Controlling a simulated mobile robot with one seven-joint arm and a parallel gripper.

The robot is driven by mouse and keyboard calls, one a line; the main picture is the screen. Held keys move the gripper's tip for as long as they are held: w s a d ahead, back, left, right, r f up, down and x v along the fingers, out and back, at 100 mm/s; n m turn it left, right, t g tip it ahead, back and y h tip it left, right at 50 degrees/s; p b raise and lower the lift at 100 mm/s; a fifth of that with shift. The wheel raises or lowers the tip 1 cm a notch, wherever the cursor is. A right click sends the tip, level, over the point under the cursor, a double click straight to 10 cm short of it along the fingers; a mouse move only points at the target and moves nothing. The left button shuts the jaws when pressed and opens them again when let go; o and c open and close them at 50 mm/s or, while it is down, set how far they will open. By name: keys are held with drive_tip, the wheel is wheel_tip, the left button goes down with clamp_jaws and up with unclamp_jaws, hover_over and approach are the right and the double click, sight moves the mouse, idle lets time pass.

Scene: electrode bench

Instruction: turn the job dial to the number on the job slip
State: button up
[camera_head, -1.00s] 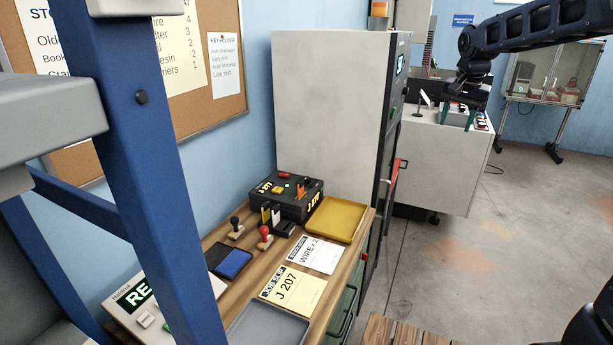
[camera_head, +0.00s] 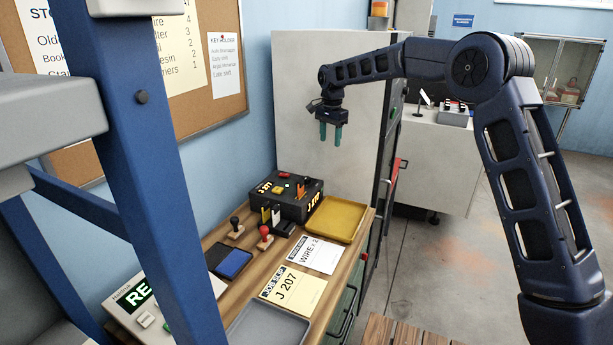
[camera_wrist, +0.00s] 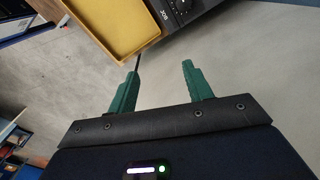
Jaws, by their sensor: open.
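The job slip (camera_head: 293,290) is a yellow sheet on the wooden bench, reading J 207. A black box (camera_head: 293,208) stands at the back of the bench, with lit J-number displays too small to read surely. An orange part and small coloured buttons show on its top; I cannot tell which part is the dial. In the wrist view a corner of the black box (camera_wrist: 200,12) shows, marked JOB, at the top edge. My gripper (camera_head: 331,133) is open and empty, pointing down in the air above and right of the box. Its green fingers (camera_wrist: 160,85) also show in the wrist view.
A yellow tray (camera_head: 337,219) sits right of the box. Two stamps (camera_head: 265,238), a blue ink pad (camera_head: 233,263), a WIRE x 2 sheet (camera_head: 316,255) and a grey tray (camera_head: 268,328) lie on the bench. A tall grey cabinet (camera_head: 310,80) stands behind.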

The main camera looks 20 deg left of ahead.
hover_over(306, 177)
wheel_tip(306, 177, down, 5)
drive_tip(key=shift+m, duration=0.3)
wheel_tip(306, 177, down, 11)
drive_tip(key=shift+s+d, duration=0.15)
drive_tip(key=c, duration=1)
